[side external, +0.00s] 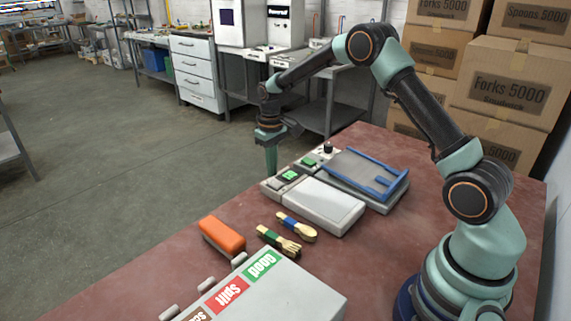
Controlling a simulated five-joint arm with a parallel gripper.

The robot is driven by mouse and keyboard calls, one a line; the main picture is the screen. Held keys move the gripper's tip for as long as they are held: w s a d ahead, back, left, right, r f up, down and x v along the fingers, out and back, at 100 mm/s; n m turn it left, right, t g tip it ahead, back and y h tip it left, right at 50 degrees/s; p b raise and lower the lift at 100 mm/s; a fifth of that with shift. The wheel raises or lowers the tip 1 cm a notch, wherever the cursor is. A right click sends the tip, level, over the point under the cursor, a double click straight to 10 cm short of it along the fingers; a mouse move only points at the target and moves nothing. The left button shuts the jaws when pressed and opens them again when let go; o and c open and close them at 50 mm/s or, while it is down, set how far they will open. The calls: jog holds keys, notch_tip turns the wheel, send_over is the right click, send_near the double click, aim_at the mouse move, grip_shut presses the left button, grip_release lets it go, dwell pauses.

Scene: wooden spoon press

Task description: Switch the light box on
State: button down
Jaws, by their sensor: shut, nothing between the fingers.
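The light box (330,205) is a low pale box with a white top panel, lying on the red-brown table. A green button (290,176) and a smaller dark part sit on the grey strip at its far left end. The white panel looks unlit. My gripper (271,170) points straight down at that end, just left of the green button. Its fingers are shut and empty. I cannot tell whether the fingertips touch the box or hover beside it.
A press-like unit (390,206) with a blue frame, another green button and a black knob stands behind the light box.

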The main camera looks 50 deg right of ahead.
aim_at(272, 180)
jog(key=shift+f, duration=0.85)
dwell(0.4)
jog(key=shift+r, duration=3.55)
